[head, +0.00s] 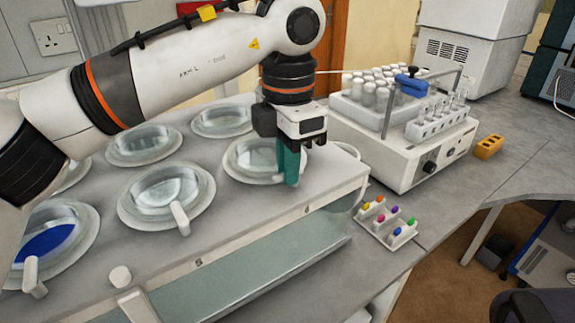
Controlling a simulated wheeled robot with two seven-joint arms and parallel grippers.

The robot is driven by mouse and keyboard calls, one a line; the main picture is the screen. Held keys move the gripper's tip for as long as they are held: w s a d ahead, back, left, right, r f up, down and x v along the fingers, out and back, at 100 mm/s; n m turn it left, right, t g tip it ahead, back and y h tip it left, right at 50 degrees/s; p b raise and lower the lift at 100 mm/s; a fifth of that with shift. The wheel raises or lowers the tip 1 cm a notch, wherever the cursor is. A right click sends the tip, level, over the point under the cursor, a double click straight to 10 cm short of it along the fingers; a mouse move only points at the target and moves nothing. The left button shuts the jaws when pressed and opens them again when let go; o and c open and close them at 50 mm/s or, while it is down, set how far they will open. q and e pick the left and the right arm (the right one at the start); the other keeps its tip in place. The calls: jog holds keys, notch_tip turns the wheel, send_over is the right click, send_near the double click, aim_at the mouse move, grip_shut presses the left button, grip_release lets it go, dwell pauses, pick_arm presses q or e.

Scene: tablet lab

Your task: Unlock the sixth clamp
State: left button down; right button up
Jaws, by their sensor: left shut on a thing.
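The sixth vessel (236,165), with a round glass lid in a pale ring, is at the front right corner of the grey bench-top unit, behind a small mark that looks like a 6. My left gripper (289,178) points down at the front right edge of this ring. Its teal fingers are shut on the sixth clamp, which they almost wholly hide, so I cannot tell how the clamp's lever stands. The fifth vessel's clamp (180,218) shows as a pale lever at the ring's front. Another clamp (33,277) is at the far left vessel. My right gripper is out of view.
A white shaker (405,150) with bottles and tubes stands behind on the right. A white knob (120,277) is at the unit's front left.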

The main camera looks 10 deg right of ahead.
pick_arm(q)
jog(key=shift+n, duration=0.6)
jog(key=shift+r, duration=0.1)
jog(key=c, duration=1.5)
grip_release()
jog(key=shift+o, duration=0.2)
notch_tip(320, 180, up, 12)
jog(key=shift+s, duration=0.1)
